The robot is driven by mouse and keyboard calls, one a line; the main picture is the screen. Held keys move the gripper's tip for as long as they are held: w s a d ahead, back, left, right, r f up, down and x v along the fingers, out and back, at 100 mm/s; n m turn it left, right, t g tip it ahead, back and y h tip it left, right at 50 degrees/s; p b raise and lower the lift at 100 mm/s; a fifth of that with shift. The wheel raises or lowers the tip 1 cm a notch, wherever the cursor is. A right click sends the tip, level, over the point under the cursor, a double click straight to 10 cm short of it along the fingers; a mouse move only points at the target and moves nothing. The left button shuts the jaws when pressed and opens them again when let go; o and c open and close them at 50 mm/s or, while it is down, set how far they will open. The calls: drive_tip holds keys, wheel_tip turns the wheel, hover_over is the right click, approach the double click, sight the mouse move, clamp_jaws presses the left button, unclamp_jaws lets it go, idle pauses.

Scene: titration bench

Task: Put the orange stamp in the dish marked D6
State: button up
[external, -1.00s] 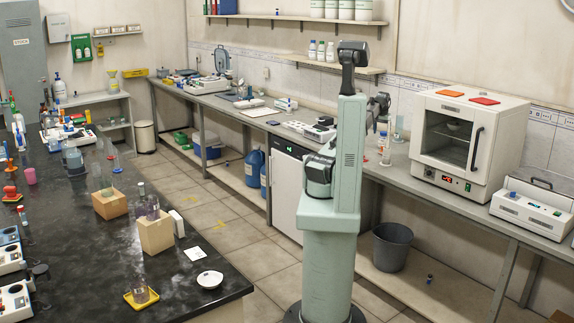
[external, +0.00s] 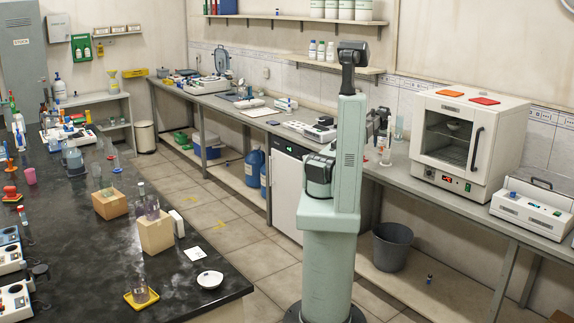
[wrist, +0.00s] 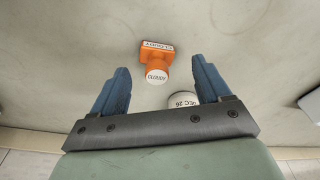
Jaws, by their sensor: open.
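In the wrist view the orange stamp (wrist: 155,53) stands on a pale grey bench top, with a white round label on its handle end. My gripper (wrist: 160,65) is open, with its blue fingers on either side of the stamp in the picture. I cannot tell how high they are above it. In the external view my arm's column hides most of the gripper, and I cannot make out the stamp there. A white dish (external: 210,280) sits on the black bench at lower left; no D6 marking is readable on it.
A white round top (wrist: 183,100) marked DEC 26 lies just below the stamp in the wrist view, near the right finger. The white oven (external: 470,140) stands on the side bench to the right.

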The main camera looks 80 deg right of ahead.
sight(382, 148)
drive_tip(key=shift+s+d+f, duration=0.15)
drive_tip(key=shift+f, duration=0.75)
drive_tip(key=shift+s+d+f, duration=0.1)
drive_tip(key=shift+f, duration=0.75)
drive_tip(key=shift+c, duration=0.2)
drive_tip(key=c, duration=1.1)
drive_tip(key=shift+r, duration=0.2)
wheel_tip(382, 148, up, 10)
drive_tip(key=shift+f, duration=0.15)
